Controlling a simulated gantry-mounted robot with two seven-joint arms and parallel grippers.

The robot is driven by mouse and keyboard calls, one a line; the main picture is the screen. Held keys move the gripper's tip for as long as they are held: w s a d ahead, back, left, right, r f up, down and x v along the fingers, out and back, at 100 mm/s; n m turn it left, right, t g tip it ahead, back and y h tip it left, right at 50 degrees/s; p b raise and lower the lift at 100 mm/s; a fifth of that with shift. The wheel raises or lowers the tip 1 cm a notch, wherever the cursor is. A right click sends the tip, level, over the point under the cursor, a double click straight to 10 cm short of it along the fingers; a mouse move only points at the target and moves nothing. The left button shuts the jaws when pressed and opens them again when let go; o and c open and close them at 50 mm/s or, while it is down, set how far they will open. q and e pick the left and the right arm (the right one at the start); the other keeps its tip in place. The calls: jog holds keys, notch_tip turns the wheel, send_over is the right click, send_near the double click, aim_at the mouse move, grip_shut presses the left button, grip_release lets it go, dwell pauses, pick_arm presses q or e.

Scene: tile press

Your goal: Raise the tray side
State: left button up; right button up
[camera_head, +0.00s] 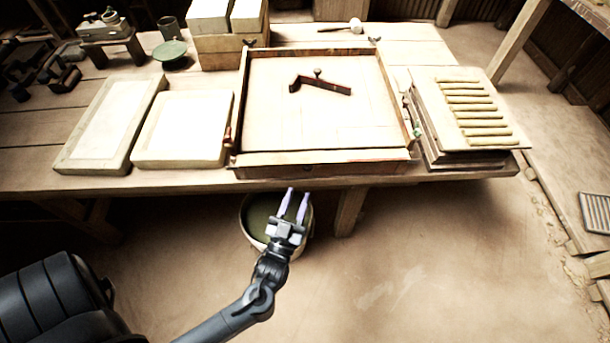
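The wooden tray (350,115) lies on the workbench, with raised walls at the left, right and back. Its front side (322,157) is a low board along the bench's front edge; I cannot tell if it is fully lowered. A dark tool with a knob (320,84) lies inside the tray. My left gripper (297,191) is open and empty. Its two pale purple fingers point up toward the tray's front side and stay apart from it in the picture, in front of the bench. My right gripper is not in view.
Two pale slabs (184,128) (108,122) lie left of the tray. Boards with several clay strips (476,108) are stacked at its right. A bucket (255,226) stands below the bench, behind my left gripper. A mallet (354,26) lies at the back.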

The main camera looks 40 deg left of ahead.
aim_at(323, 161)
pick_arm(q)
jog(key=shift+b+x, duration=0.5)
jog(key=shift+x, duration=3.1)
jog(key=shift+c, duration=0.3)
